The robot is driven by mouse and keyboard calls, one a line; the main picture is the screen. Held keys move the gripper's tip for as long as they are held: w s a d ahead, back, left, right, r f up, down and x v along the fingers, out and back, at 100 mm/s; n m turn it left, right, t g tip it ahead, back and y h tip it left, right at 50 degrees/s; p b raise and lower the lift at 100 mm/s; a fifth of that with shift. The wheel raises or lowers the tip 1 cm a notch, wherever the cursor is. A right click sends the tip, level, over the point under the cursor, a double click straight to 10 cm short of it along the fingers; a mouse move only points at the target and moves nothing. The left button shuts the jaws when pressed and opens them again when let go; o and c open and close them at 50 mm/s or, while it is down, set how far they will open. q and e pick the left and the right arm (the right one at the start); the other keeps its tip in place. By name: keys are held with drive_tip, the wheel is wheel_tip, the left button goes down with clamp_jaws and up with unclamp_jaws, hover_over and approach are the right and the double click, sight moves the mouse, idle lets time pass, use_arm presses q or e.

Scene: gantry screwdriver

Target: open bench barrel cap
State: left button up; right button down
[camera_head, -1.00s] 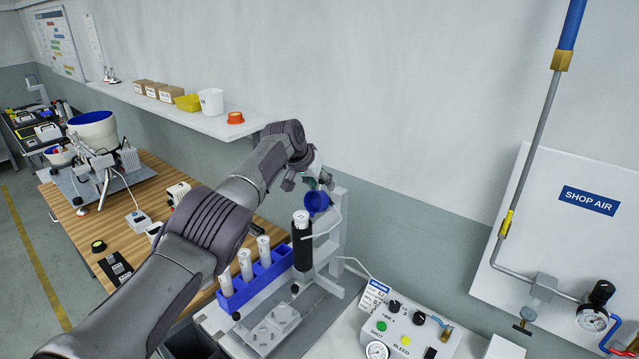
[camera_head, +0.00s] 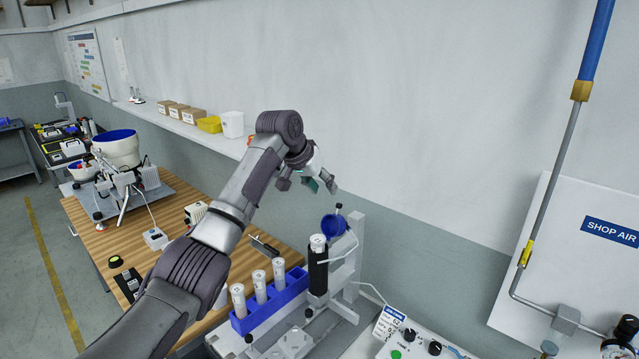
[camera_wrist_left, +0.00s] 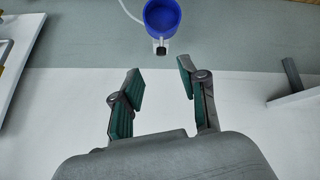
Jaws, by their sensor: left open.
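The blue barrel cap (camera_head: 334,225) hangs tilted at the upper part of the grey bench stand (camera_head: 349,262), its round face turned toward the head camera. It stands swung up beside and above the dark barrel (camera_head: 318,272), whose white top is uncovered. In the left wrist view the blue cap (camera_wrist_left: 162,14) sits at the top edge, beyond the fingers, with a pale hose beside it. My left gripper (camera_head: 321,185) is open and empty, above the cap and apart from it. Its spread fingers also show in the left wrist view (camera_wrist_left: 160,90). My right gripper is not in view.
A blue rack (camera_head: 270,310) with several white tubes stands left of the barrel. A control box (camera_head: 410,348) sits to the right. The wall shelf (camera_head: 190,128) holds boxes and tubs behind my arm. The wall area above the stand is clear.

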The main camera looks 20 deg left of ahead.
use_arm(q)
drive_tip(key=shift+s+a+r, duration=0.1)
drive_tip(key=shift+s+r, duration=0.25)
drive_tip(key=shift+r, duration=0.1)
